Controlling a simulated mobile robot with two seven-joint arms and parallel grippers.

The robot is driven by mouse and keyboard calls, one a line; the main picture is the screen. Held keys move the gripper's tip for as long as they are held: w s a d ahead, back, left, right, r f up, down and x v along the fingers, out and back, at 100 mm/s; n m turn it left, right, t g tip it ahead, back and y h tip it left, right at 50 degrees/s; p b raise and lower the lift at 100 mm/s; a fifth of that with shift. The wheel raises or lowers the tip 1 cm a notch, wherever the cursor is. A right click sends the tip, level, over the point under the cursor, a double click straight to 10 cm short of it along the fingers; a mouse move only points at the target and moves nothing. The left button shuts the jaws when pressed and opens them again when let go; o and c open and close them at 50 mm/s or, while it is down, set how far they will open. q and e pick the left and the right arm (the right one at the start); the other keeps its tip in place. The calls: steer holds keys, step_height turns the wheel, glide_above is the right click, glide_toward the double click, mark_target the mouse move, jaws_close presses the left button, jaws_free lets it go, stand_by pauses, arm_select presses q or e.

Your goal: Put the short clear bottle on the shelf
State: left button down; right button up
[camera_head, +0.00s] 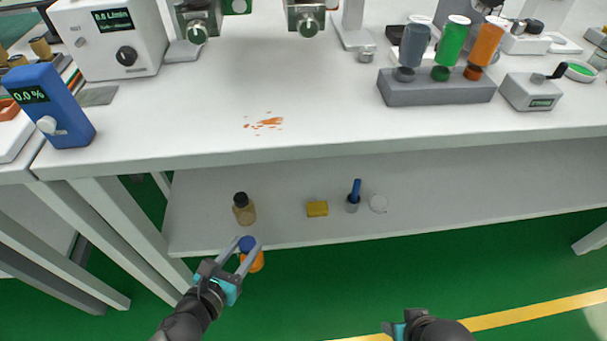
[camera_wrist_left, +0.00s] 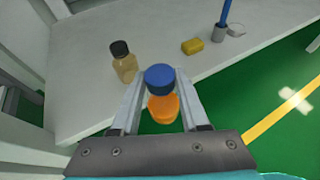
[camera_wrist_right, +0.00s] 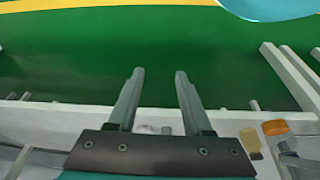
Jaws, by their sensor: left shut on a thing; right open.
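My left gripper (camera_head: 246,248) is shut on a short orange bottle with a blue cap (camera_head: 257,262), just in front of the lower shelf's front edge. The same bottle stands between the fingers in the left wrist view (camera_wrist_left: 163,108), cap toward the camera. A tan, see-through bottle with a black cap (camera_head: 243,212) stands upright on the lower shelf (camera_head: 290,222), behind the left gripper. No plainly colourless bottle shows. My right gripper (camera_wrist_right: 160,75) is open and empty, over the green floor; in the head view its fingers are hard to make out.
A yellow sponge-like block (camera_head: 317,208), a grey cup with a blue handle (camera_head: 353,198) and a clear round dish (camera_head: 378,204) sit along the lower shelf. The shelf's right half is bare. The white worktop (camera_head: 330,130) overhangs the shelf, with an orange spill (camera_head: 266,122).

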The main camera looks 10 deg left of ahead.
arm_select(q)
steer(key=r+b+x, duration=0.1)
steer(key=b+x, duration=0.1)
steer(key=x, duration=0.7)
steer(key=w+r+b+x, duration=0.1)
steer(key=r+b+x, duration=0.1)
steer(key=x, duration=0.6)
steer(key=shift+w+b, duration=0.6)
steer(key=shift+b, duration=0.2)
arm_select(e)
steer(key=w+a+r+t+y, duration=0.2)
steer(key=w+a+r+t, duration=0.2)
steer(key=r, duration=0.2)
steer(key=shift+w+a+r+n+t, duration=0.15)
steer(key=shift+r+n+t, duration=0.15)
arm_select(q)
steer(key=shift+c, duration=2.1)
jaws_free()
steer(key=shift+f, duration=0.1)
arm_select(e)
steer(key=shift+w+a, duration=0.15)
steer(key=shift+a, duration=0.1)
steer(key=shift+d, duration=0.1)
